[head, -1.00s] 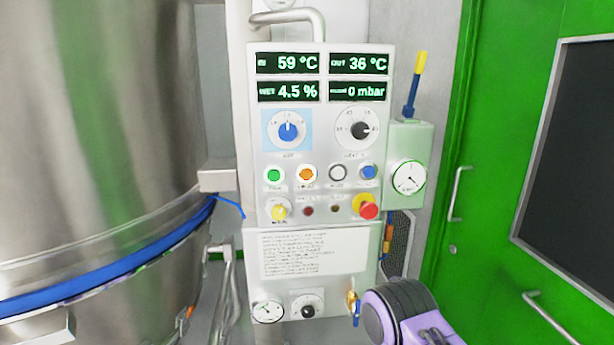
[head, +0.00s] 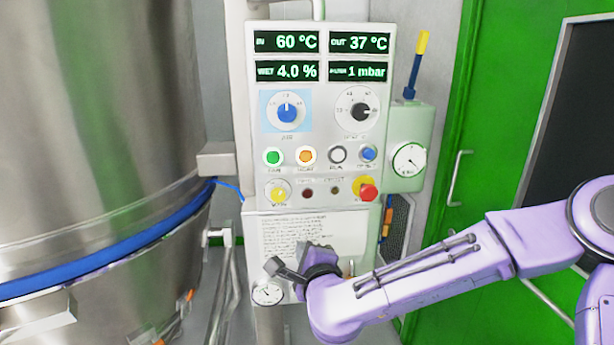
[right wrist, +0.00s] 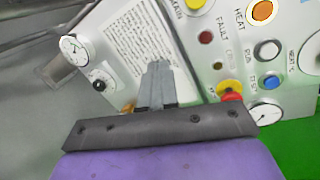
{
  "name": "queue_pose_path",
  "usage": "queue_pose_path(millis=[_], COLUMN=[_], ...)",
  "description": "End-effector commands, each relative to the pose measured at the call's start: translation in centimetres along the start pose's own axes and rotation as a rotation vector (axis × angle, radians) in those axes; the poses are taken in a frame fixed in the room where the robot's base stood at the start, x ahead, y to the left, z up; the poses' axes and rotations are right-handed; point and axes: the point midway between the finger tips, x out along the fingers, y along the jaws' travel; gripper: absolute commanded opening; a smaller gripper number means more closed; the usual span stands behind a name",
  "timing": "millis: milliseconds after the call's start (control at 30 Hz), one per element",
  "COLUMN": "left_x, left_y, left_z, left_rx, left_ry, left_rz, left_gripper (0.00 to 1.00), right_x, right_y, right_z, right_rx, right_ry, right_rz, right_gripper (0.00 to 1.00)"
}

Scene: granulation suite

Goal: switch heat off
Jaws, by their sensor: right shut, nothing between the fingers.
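The control panel (head: 313,120) stands upright in the middle of the head view. Its orange heat button (head: 306,156) sits in the button row, right of the green button (head: 273,157), and looks bright. In the right wrist view the heat button (right wrist: 262,11) is at the top edge under the label HEAT. A dark heat knob (head: 358,111) is at the panel's upper right. My right gripper (head: 285,257) is shut and empty in front of the lower text plate, below the buttons. In the right wrist view its fingers (right wrist: 157,75) are together, apart from any button. My left gripper is not in view.
A red emergency button (head: 368,192) sticks out at the panel's lower right. A gauge box (head: 408,160) stands beside the panel. A large steel vessel (head: 100,130) fills the left. A green door (head: 500,120) is at the right. Displays read 60 °C in, 37 °C out.

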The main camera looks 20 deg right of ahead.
Motion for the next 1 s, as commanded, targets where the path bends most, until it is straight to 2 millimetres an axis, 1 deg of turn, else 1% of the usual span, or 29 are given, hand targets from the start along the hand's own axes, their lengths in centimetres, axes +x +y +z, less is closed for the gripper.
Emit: queue_pose_path(millis=[33, 67, 100, 133, 167, 200, 300, 433, 733, 833, 933, 1000], left_x=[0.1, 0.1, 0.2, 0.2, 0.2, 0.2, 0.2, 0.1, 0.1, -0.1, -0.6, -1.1], left_y=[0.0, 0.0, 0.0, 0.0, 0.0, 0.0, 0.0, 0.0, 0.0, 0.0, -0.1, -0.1], left_z=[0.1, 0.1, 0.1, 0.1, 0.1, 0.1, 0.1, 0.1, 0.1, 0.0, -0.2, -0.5], left_rx=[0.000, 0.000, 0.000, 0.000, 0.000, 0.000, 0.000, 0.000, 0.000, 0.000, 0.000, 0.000], left_ry=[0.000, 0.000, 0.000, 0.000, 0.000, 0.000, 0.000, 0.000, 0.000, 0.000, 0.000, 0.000], left_rz=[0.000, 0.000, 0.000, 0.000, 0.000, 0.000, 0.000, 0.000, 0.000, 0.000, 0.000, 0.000], left_gripper=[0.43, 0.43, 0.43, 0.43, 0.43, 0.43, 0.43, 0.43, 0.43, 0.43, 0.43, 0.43], right_x=[-0.5, -1.0, -1.8, -2.4, -2.8, -3.0, -3.0, -3.0, -2.9, -2.6, -1.5, -0.2], right_y=[-4.3, -6.7, -9.8, -11.9, -13.3, -14.1, -14.6, -14.5, -14.3, -14.5, -14.9, -15.2], right_z=[1.4, 2.1, 2.8, 3.2, 3.4, 3.4, 3.1, 2.8, 2.8, 2.8, 2.8, 2.7], right_rx=[0.175, 0.294, 0.461, 0.597, 0.719, 0.850, 1.070, 1.203, 1.224, 1.223, 1.222, 1.221], right_ry=[-0.021, -0.037, -0.060, -0.077, -0.088, -0.094, -0.091, -0.093, -0.095, -0.094, -0.092, -0.090], right_rz=[-0.075, -0.114, -0.162, -0.192, -0.209, -0.218, -0.232, -0.236, -0.234, -0.234, -0.235, -0.235], right_gripper=[0.00, 0.00, 0.00, 0.00, 0.00, 0.00, 0.00, 0.00, 0.00, 0.00, 0.00, 0.00])
